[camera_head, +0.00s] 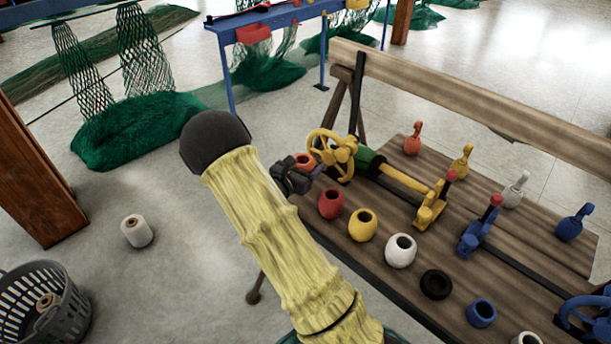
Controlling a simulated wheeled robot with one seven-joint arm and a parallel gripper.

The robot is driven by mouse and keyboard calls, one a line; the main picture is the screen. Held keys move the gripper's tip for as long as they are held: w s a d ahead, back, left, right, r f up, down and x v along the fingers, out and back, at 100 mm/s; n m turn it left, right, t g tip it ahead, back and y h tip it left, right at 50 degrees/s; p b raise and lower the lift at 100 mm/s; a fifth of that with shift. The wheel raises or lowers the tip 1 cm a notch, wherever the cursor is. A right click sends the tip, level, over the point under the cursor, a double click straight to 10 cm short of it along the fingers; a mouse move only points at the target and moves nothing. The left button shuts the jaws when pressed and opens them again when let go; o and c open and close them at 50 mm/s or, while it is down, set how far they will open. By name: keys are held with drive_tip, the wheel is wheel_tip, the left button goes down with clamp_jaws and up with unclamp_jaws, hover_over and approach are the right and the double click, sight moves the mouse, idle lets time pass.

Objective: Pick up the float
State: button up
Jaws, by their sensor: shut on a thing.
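My gripper (294,176) is small and dark in this view, just right of my yellow-sleeved arm. It is shut on an orange float (303,160) with a dark hole in its top, at the left edge of the wooden bench (398,196). The gripper hides part of the float, and I cannot tell whether the float touches the bench. Similar hollow pieces stand in a row along the near edge: red (331,203), yellow (363,225), white (400,250), black (436,284) and blue (481,313).
A yellow handwheel (332,154) with a green and yellow shaft is close behind the gripper. Levers and several hooked weights (513,190) stand farther right. A wooden beam (470,105) runs behind. A white spool (137,231) and grey basket (45,305) are on the floor.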

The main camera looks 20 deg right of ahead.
wheel_tip(320, 180, up, 4)
drive_tip(key=shift+r, duration=0.1)
idle(0.6)
